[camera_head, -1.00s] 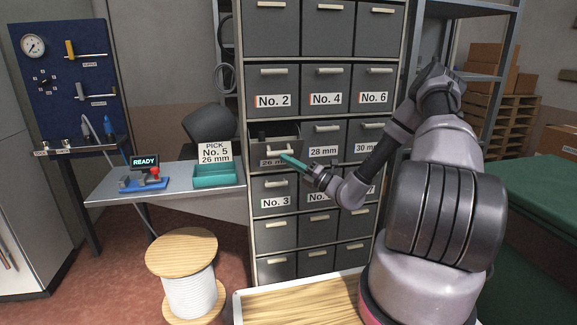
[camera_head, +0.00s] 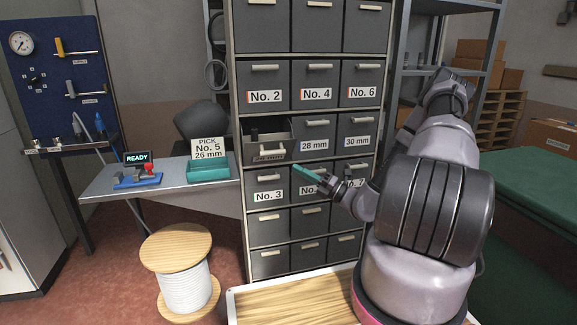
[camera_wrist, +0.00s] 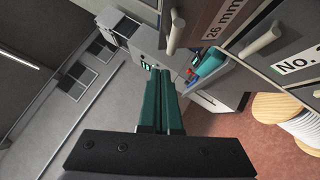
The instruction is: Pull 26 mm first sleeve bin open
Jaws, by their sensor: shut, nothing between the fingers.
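The 26 mm bin (camera_head: 270,149) is pulled part way out of the grey cabinet in the head view, in the left column. Dark items stand inside it. Its pale handle shows at its front, and the 26 mm label shows below it. In the wrist view the 26 mm bin (camera_wrist: 222,22) is at the upper right. My gripper (camera_head: 296,169) has green fingers and is to the right of and below this bin's front, apart from its handle. In the wrist view my gripper (camera_wrist: 166,70) is shut and empty, its fingers side by side.
The 28 mm bin (camera_head: 314,131) and No. 3 bin (camera_head: 268,182) are shut beside and below. A bench (camera_head: 170,183) with a READY box (camera_head: 137,172) and a green tray (camera_head: 208,174) stands left. A cable spool (camera_head: 185,285) stands on the floor.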

